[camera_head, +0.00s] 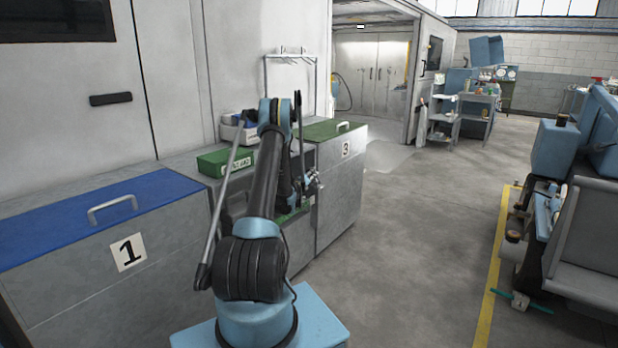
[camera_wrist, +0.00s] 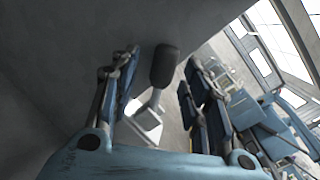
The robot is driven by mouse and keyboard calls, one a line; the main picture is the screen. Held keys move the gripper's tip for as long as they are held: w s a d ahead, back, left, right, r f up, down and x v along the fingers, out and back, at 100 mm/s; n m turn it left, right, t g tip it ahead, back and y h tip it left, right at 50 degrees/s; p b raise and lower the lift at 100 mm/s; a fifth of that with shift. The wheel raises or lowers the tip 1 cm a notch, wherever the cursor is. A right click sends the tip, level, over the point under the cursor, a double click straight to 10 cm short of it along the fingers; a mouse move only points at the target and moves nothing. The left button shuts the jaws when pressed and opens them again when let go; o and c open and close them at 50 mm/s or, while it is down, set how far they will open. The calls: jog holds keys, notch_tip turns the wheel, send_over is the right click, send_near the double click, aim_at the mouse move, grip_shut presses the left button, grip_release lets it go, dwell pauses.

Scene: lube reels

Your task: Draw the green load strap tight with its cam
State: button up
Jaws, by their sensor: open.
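I cannot make out the green load strap or its cam for sure in either view. A small patch of green (camera_head: 293,213) shows behind my arm in the head view, low between the grey cabinets, but its kind is unclear. My gripper (camera_head: 314,184) is beside the cabinet marked 3, partly hidden by my arm. In the wrist view my gripper (camera_wrist: 162,60) is open, its two fingers apart with nothing held. A dark rounded pad on a pale stem (camera_wrist: 163,68) shows in the gap between them; I cannot tell how far off it is.
A blue-lidded cabinet marked 1 (camera_head: 125,252) stands at left, and a green-lidded cabinet marked 3 (camera_head: 342,180) beyond my arm. A green box (camera_head: 225,162) sits between. The grey floor (camera_head: 415,230) right of the cabinets is clear up to a yellow line (camera_head: 492,285).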

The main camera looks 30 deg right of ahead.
jog(key=shift+w+d, duration=0.1)
jog(key=shift+d, duration=0.25)
grip_shut()
jog(key=shift+d, duration=0.15)
